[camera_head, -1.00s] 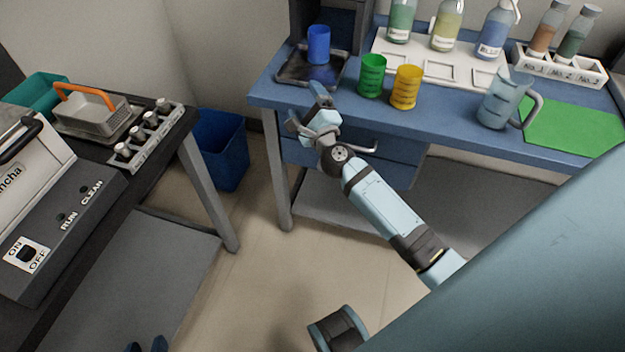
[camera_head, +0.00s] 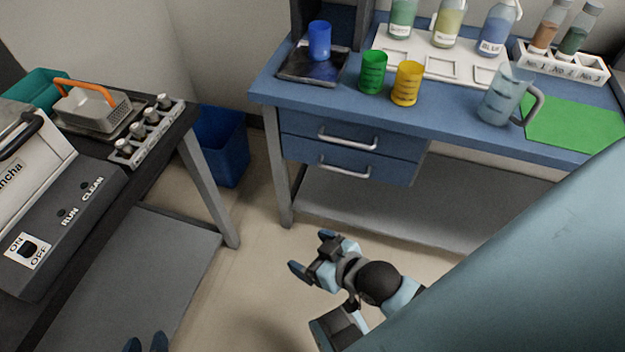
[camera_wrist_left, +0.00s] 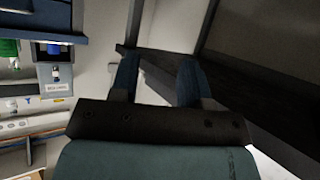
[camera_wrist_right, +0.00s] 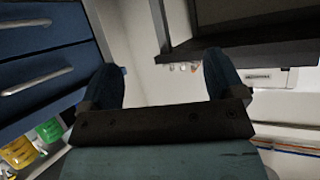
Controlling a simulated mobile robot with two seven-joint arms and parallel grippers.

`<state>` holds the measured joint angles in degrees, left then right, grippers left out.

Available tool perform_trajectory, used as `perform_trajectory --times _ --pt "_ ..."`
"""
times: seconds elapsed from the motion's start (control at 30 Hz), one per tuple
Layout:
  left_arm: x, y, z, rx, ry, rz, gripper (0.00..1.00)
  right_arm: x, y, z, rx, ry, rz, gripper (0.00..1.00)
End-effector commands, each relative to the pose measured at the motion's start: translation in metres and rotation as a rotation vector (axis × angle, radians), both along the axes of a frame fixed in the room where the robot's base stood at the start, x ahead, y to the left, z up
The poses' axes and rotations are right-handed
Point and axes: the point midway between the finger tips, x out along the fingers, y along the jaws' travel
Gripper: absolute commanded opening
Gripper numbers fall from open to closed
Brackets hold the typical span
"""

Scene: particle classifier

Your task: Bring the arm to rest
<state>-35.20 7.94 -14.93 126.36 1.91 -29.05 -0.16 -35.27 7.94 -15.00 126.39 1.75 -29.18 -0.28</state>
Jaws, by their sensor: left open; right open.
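My right gripper (camera_head: 308,252) is open and empty over the floor in front of the blue bench, below its drawers. In the right wrist view its two blue fingers stand wide apart (camera_wrist_right: 163,78) with nothing between them. My left gripper (camera_head: 146,345) shows only as blue fingertips at the bottom edge of the head view. In the left wrist view its fingers are apart and empty (camera_wrist_left: 157,75). The rest of the left arm is hidden in the head view.
The blue bench (camera_head: 448,112) holds a blue cup (camera_head: 319,40) on a dark tray, a green cup (camera_head: 372,72), a yellow cup (camera_head: 407,83) and a jug (camera_head: 500,98). A dark table (camera_head: 150,190) stands left. A blue bin (camera_head: 222,147) is between.

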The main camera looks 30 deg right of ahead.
Motion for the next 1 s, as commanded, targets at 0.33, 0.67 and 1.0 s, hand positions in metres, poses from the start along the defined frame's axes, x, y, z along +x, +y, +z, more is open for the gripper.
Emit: perform_trajectory --times 0.33,0.67,1.0 --pt "0.0 0.003 0.069 0.012 -0.001 0.003 0.43 -0.001 -0.004 0.06 -0.014 0.014 -0.006 0.88" --pt "-0.007 0.012 0.141 0.048 0.034 0.01 0.43 -0.007 -0.011 0.143 -0.042 0.033 -0.012 0.88" --pt "-0.015 0.023 0.174 0.078 0.06 0.02 0.43 -0.013 -0.024 0.174 -0.073 0.057 -0.024 0.88"
